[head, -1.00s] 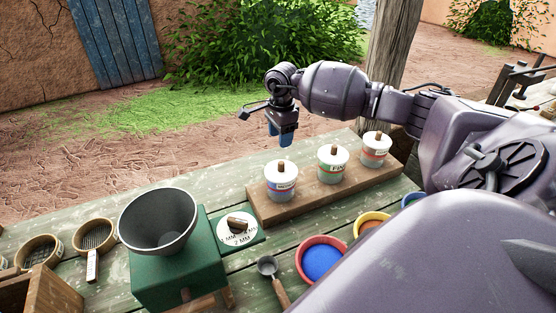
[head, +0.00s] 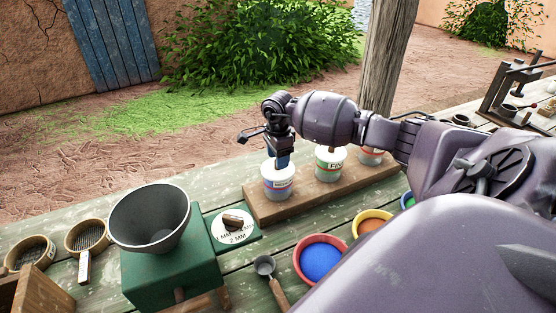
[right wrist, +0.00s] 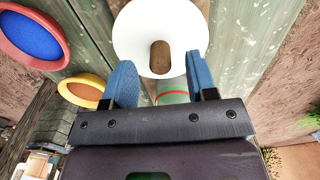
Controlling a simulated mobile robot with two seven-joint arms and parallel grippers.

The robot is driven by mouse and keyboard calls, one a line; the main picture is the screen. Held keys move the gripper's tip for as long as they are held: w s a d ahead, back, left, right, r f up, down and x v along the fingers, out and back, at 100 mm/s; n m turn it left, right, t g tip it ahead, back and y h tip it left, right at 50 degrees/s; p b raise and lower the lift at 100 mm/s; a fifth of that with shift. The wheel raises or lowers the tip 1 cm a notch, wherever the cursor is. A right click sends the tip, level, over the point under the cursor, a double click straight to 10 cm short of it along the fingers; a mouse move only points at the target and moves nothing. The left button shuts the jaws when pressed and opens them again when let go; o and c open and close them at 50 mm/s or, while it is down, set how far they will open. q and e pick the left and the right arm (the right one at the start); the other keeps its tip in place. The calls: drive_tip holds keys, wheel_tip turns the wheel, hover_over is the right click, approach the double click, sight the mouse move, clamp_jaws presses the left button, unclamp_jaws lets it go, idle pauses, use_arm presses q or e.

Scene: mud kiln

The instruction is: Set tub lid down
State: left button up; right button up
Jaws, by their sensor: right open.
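The tub lid (right wrist: 132,40) is a white disc with a brown wooden knob (right wrist: 161,57) in the right wrist view. It appears to be on the leftmost tub (head: 278,190) of the row, whose top is partly hidden by my gripper in the head view. My right gripper (head: 282,163) points down just over this tub. In the wrist view its blue fingers are open, one on each side of the knob, with gaps visible. My left gripper is not in view.
Two more lidded tubs, the middle one (head: 329,165) and a right one (head: 371,157), share the wooden board (head: 310,201). A green mill with a grey bowl (head: 150,222) stands left. Bowls of blue (head: 320,261) and orange (head: 372,225) powder are in front.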

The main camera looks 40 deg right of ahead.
wheel_tip(320, 180, down, 2)
drive_tip(key=shift+f+b, duration=0.1)
drive_tip(key=shift+b, duration=0.3)
clamp_jaws()
drive_tip(key=shift+r, duration=0.25)
